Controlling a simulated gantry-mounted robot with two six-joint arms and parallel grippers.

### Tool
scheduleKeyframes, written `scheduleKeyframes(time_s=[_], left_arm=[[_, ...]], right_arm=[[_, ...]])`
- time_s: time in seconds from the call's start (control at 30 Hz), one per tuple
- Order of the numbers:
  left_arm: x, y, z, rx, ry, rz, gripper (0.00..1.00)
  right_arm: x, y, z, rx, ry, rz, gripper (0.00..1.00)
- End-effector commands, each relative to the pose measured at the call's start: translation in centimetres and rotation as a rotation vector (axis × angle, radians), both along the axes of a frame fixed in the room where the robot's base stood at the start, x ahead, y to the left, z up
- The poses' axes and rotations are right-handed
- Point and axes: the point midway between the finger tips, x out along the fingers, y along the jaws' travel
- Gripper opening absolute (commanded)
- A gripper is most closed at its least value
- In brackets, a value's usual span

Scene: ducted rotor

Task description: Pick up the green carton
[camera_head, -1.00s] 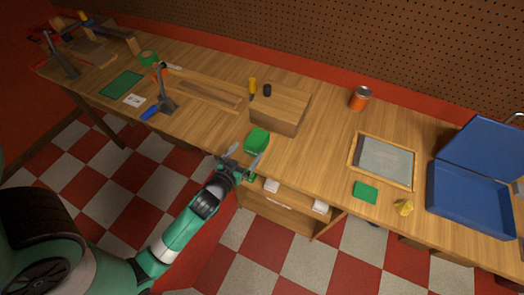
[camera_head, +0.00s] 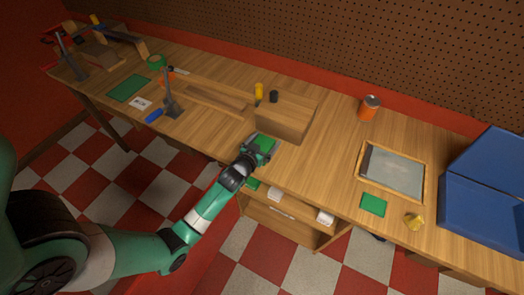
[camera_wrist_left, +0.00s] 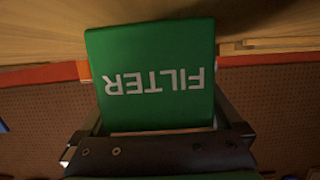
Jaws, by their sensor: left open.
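The green carton (camera_head: 265,142) sits on the workbench, just in front of the wooden box. In the left wrist view the carton (camera_wrist_left: 152,75) fills the upper middle, with white "FILTER" lettering upside down. My left gripper (camera_head: 259,147) is at the carton, with one finger on each side of it. In the left wrist view the left gripper (camera_wrist_left: 158,120) is open around the carton. The wrist view does not show clear contact on either side. My right gripper is not in view.
The wooden box (camera_head: 287,116) stands close behind the carton, with a dark cylinder (camera_head: 273,97) and a yellow item (camera_head: 259,91) by it. A framed screen (camera_head: 392,170), orange can (camera_head: 369,107) and blue case (camera_head: 480,214) are to the right.

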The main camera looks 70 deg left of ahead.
Motion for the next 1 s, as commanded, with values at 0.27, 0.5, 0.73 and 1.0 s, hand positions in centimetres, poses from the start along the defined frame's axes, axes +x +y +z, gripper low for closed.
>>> scheduleKeyframes(time_s=[0.27,0.5,0.73,1.0], left_arm=[[0.14,0.11,0.01,0.000,0.000,0.000,0.91],[0.12,0.10,0.00,0.000,0.000,0.000,0.48],[0.14,0.10,0.07,0.001,-0.002,0.000,0.14],[0.15,0.10,0.51,0.001,-0.002,-0.001,0.14]], right_arm=[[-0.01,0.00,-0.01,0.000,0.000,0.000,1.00],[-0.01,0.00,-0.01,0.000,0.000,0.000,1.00],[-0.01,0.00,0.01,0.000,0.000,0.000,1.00],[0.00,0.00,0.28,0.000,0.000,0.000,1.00]])
